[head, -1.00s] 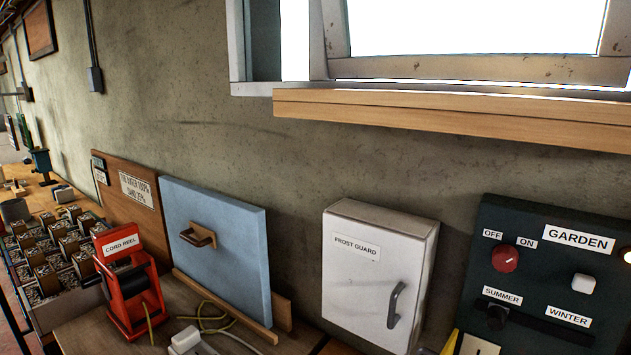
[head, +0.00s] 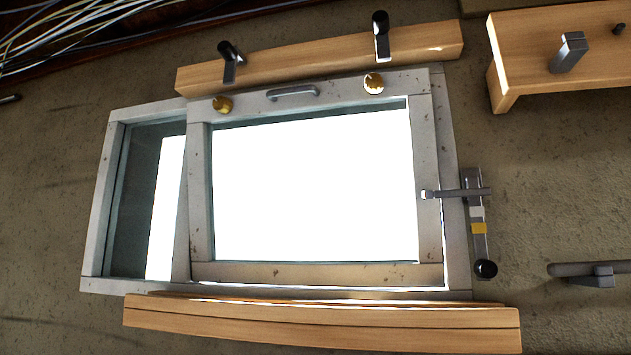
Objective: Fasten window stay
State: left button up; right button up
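The window (head: 200,190) is a pale, worn frame in the wall, with a sash (head: 315,273) whose panes show bright white. A grey metal stay (head: 477,225) hangs upright on the wall at the window's right side. It has a pale and a yellow band, and a dark round knob at its lower end. A horizontal pin (head: 455,193) runs from the sash's right stile across the stay's upper part; I cannot tell how the two are joined. Neither of my grippers is in view.
A wooden sill (head: 320,322) runs below the window. Above it, a wooden rail (head: 315,55) carries two dark latches. A wooden shelf piece (head: 560,60) with a grey lever is at upper right, and a grey bar (head: 590,270) at the right edge. Cables hang at upper left.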

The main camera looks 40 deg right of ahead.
aim_at(484, 269)
jog(key=z, duration=1.95)
jog(key=j+z, duration=0.3)
jog(key=i+j, duration=0.05)
jog(key=j, duration=0.1)
